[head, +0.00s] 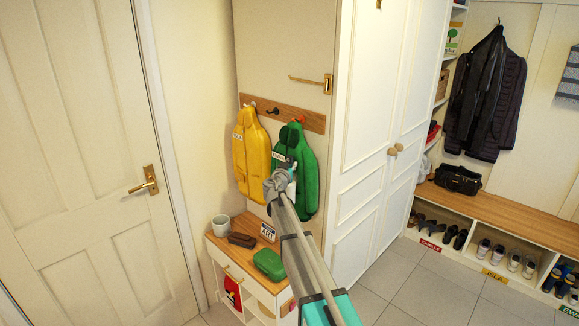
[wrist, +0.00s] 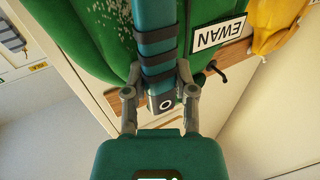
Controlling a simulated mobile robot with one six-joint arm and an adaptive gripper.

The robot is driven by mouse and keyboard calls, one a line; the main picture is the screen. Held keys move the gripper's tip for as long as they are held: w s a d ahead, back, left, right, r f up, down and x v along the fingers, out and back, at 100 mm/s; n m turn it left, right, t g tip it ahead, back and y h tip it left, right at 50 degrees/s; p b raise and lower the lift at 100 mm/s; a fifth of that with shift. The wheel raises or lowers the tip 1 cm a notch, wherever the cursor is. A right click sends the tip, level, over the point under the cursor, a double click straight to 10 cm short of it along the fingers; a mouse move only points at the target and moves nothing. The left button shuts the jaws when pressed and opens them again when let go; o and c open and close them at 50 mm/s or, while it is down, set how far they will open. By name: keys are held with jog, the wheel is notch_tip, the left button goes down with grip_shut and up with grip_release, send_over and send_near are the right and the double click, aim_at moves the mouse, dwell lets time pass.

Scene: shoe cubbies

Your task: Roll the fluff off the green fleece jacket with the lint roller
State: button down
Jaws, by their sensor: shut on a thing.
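The green fleece jacket (head: 308,174) hangs from a peg on the wooden rail, and it fills the upper left of the wrist view (wrist: 85,40). A patch of white fluff (wrist: 108,17) shows on it in the wrist view. My gripper (wrist: 160,100) is shut on the teal, dark-banded handle of the lint roller (wrist: 155,45), in front of the jacket. In the head view my gripper (head: 281,180) overlaps the jacket's left side. The roller head is outside the wrist view, so I cannot tell whether it touches the fleece.
A yellow jacket (head: 252,142) hangs just left of the green one. An EWAN tag (wrist: 218,37) is at the green jacket's edge. A low cabinet (head: 233,262) below holds a mug (head: 221,225) and a green box (head: 269,263). A white wardrobe (head: 372,150) stands close on the right.

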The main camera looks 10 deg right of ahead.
aim_at(294, 143)
jog(key=shift+w+d, duration=0.35)
jog(key=shift+d, duration=0.1)
dwell(0.4)
jog(key=shift+r+p, duration=1.85)
jog(key=shift+r, duration=0.1)
jog(key=shift+r+p, duration=1.7)
jog(key=shift+p, duration=0.05)
notch_tip(294, 143, up, 4)
jog(key=p, duration=0.3)
jog(key=shift+d+f, duration=0.15)
jog(key=shift+f, duration=0.1)
jog(key=shift+w+f, duration=0.1)
